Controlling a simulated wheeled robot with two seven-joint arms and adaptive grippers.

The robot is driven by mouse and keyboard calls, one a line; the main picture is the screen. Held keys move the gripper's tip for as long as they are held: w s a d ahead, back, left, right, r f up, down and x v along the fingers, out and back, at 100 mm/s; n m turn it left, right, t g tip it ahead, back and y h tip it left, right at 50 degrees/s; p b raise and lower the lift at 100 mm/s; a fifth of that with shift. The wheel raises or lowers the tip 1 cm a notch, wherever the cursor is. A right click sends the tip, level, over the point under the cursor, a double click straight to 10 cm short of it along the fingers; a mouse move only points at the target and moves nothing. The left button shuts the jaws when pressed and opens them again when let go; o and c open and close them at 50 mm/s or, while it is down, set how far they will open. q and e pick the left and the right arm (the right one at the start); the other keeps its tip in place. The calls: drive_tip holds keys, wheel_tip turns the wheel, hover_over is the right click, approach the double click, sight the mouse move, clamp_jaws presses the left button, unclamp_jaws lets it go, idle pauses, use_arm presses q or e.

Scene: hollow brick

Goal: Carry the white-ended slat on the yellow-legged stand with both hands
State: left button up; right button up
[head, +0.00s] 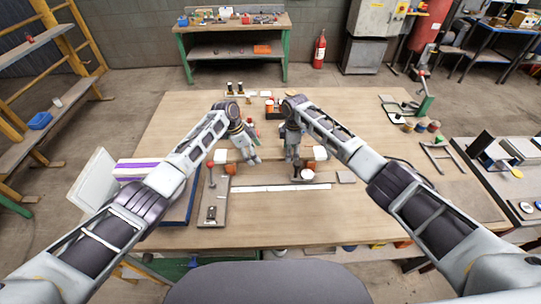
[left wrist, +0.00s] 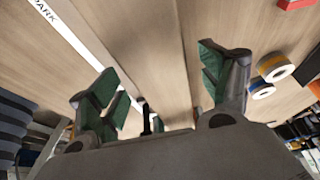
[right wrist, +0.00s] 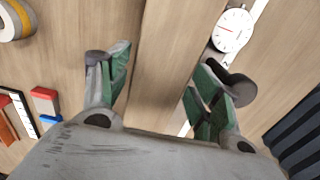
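The wooden slat with white ends (head: 270,155) lies crosswise near the middle of the table, its white ends at left (head: 221,156) and right (head: 320,153). Orange-yellow bits (head: 231,169) show beneath it near both ends; the rest of the stand is hidden or too small to tell. My left gripper (head: 252,160) is over the left half, open, with the slat (left wrist: 150,45) between its parted fingers (left wrist: 160,75). My right gripper (head: 292,158) is over the right half, also open, with the slat (right wrist: 170,70) between its fingers (right wrist: 162,70).
A white ruler (head: 280,188) lies in front of the slat. A grey board with a red-knobbed tool (head: 211,205) is at front left. The front middle of the table is clear.

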use_arm(q)
drive_tip(key=c, duration=1)
use_arm(e)
drive_tip(key=c, duration=0.9)
use_arm(q)
drive_tip(key=shift+c, duration=1.3)
drive_tip(key=shift+r, duration=0.2)
use_arm(e)
drive_tip(key=shift+r, duration=0.2)
